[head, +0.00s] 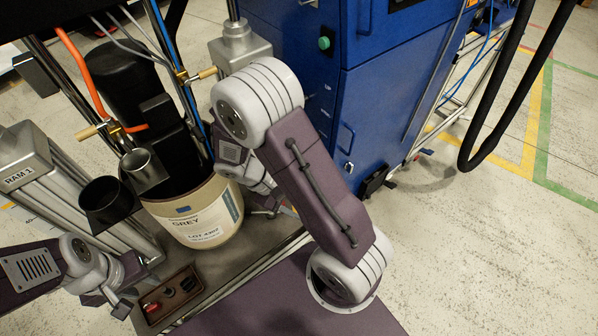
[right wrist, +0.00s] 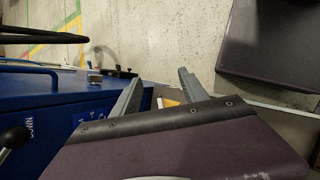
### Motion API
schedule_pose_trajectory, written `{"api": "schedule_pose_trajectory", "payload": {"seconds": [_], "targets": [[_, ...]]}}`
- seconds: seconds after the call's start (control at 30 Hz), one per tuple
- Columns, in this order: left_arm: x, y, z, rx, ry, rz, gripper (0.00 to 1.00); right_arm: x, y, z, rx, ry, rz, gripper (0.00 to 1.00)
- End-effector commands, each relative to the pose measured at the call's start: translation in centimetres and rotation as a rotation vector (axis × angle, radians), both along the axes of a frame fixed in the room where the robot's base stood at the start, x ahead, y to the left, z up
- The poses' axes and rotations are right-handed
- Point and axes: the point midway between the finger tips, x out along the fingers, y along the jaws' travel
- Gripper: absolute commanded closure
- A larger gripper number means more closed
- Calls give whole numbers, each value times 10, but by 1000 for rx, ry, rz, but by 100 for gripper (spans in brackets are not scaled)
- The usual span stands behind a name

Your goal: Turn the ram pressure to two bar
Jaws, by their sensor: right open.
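I cannot make out a ram pressure regulator or gauge in either view. The blue cabinet (head: 385,75) stands behind my right arm and carries a green button (head: 324,43). In the right wrist view, the cabinet (right wrist: 50,95) shows a black-knobbed lever (right wrist: 14,137) beside the label DOWN. My right gripper (right wrist: 160,88) is open and empty, its fingers apart beside the cabinet edge. In the head view it is mostly hidden behind my right arm. My left gripper (head: 112,303) is at lower left, beside the small tray; its jaw gap is unclear.
A drum (head: 205,215) labelled GREY stands between ram posts, one marked RAM 1 (head: 22,172). Hoses and brass-coloured fittings hang above it. A brown tray (head: 152,318) with small items sits at the front. A black hose loop (head: 480,158) hangs at right over open floor.

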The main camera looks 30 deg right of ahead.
Motion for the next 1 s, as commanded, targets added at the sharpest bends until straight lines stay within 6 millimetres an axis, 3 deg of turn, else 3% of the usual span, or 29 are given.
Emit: {"api": "schedule_pose_trajectory", "payload": {"seconds": [0.03,0.2,0.4,0.67,0.77,1.0], "targets": [[0,0,-10,0,-2,0,63,6,-10,-17,-112,65,72,48],[1,0,-9,0,-2,0,63,55,-38,-20,-560,148,338,48],[1,0,-8,0,-2,0,63,106,-26,-21,-903,70,568,48],[1,0,-9,0,-2,0,63,119,-20,-21,-983,31,624,48],[1,0,-11,0,-2,0,63,121,-33,-21,-982,34,620,48],[1,0,-18,0,-2,0,63,130,-83,-22,-980,37,618,48]]}}
